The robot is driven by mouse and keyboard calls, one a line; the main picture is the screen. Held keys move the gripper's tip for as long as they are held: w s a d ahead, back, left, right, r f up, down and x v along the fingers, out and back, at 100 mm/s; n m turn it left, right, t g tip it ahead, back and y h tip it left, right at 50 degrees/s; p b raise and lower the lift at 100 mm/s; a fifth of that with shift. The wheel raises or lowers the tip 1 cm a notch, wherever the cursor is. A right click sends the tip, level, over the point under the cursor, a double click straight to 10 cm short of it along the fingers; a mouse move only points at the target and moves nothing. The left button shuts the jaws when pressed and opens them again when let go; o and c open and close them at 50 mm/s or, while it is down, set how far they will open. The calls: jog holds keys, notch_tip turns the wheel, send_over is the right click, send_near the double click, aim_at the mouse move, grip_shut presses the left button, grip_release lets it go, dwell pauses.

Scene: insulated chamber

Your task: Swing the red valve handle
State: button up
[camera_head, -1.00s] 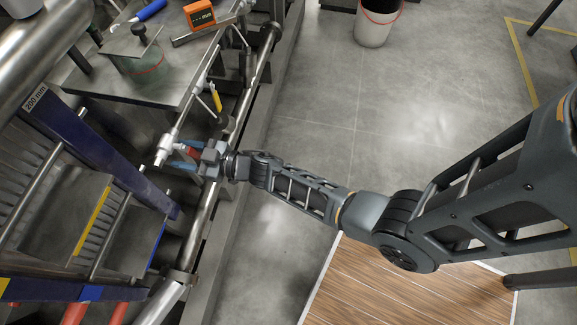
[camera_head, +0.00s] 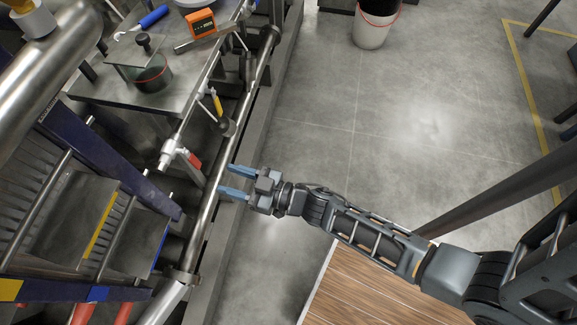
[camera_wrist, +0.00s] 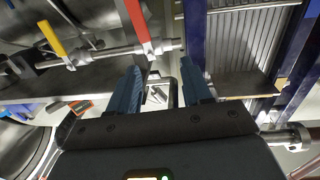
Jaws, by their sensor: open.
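The red valve handle (camera_head: 193,160) sits on a silver pipe at the left of the head view, beside the bench. In the wrist view the red handle (camera_wrist: 137,18) is a long flat bar running up from the pipe, ahead of my left finger. My gripper (camera_head: 227,180) has its two blue fingers spread and pointing at the pipework. It is empty, to the right of the handle and apart from it. In the wrist view my open gripper (camera_wrist: 161,70) has nothing between its fingers.
A yellow valve handle (camera_head: 216,103) is farther up the same pipework. A steel rail pipe (camera_head: 206,215) runs along the equipment edge near my fingers. Blue-sided steps (camera_head: 80,215) stand at left. An orange meter (camera_head: 201,22) lies on the bench. The floor at right is open.

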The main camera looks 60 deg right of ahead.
jog(key=s+r+m+h+p, duration=0.1)
jog(key=s+r+h, duration=0.1)
jog(key=s+r, duration=0.8)
jog(key=s, duration=0.4)
jog(key=shift+s+a+r+m+g+h+p, duration=0.25)
jog(key=shift+a+r+m+g+h+p, duration=0.05)
jog(key=shift+r+m+g, duration=0.1)
jog(key=shift+c, duration=0.4)
